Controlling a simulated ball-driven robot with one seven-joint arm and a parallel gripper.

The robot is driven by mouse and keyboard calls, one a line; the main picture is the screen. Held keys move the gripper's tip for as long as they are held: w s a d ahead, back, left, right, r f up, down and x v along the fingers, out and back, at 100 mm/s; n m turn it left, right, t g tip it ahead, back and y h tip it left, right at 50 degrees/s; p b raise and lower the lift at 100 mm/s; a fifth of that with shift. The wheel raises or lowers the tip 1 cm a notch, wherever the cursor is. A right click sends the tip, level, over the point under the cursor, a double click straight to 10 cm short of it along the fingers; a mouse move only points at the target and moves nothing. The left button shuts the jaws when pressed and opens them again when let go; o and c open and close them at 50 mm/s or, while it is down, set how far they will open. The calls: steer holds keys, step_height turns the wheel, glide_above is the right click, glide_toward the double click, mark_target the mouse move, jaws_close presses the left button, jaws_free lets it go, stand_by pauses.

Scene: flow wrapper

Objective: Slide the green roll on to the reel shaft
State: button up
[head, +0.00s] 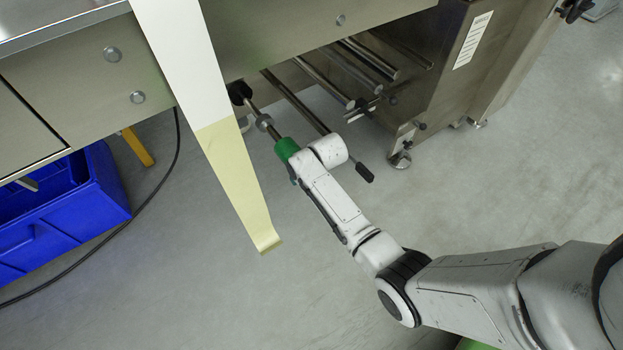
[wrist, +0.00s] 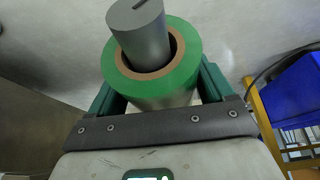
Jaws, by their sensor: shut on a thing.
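The green roll (head: 287,149) is around the outer part of the steel reel shaft (head: 254,110), below the machine in the head view. A collar (head: 264,122) sits on the shaft further in, with bare shaft between it and the roll. In the wrist view the green roll (wrist: 186,42) has a brown core, and the slotted end of the shaft (wrist: 139,32) sticks out through it. A dark gap shows between shaft and core. My gripper (wrist: 157,88) is shut on the roll, a green finger on either side. My arm partly hides the roll in the head view.
A long pale strip (head: 217,135) hangs down left of the shaft. A rod with a black handle (head: 364,172) is close on the right. Several bare rollers (head: 323,82) lie behind. A blue crate (head: 70,215) stands at left. The floor in front is clear.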

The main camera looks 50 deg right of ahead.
mark_target(288, 150)
steer(key=shift+w+d+b, duration=0.35)
steer(key=shift+w+b, duration=0.35)
steer(key=shift+w, duration=0.5)
steer(key=shift+w+d+b, duration=0.35)
steer(key=shift+w+b, duration=0.3)
steer(key=shift+w, duration=0.6)
steer(key=shift+w+d+b, duration=0.35)
steer(key=shift+w+b, duration=0.35)
steer(key=shift+w, duration=0.5)
steer(key=shift+w+d+r, duration=0.1)
steer(key=shift+w, duration=0.25)
steer(key=shift+w+d, duration=0.15)
steer(key=shift+w, duration=0.4)
steer(key=shift+w+d, duration=0.15)
steer(key=shift+w, duration=0.35)
steer(key=o, duration=1.1)
steer(key=shift+o, duration=0.2)
steer(key=shift+s, duration=0.1)
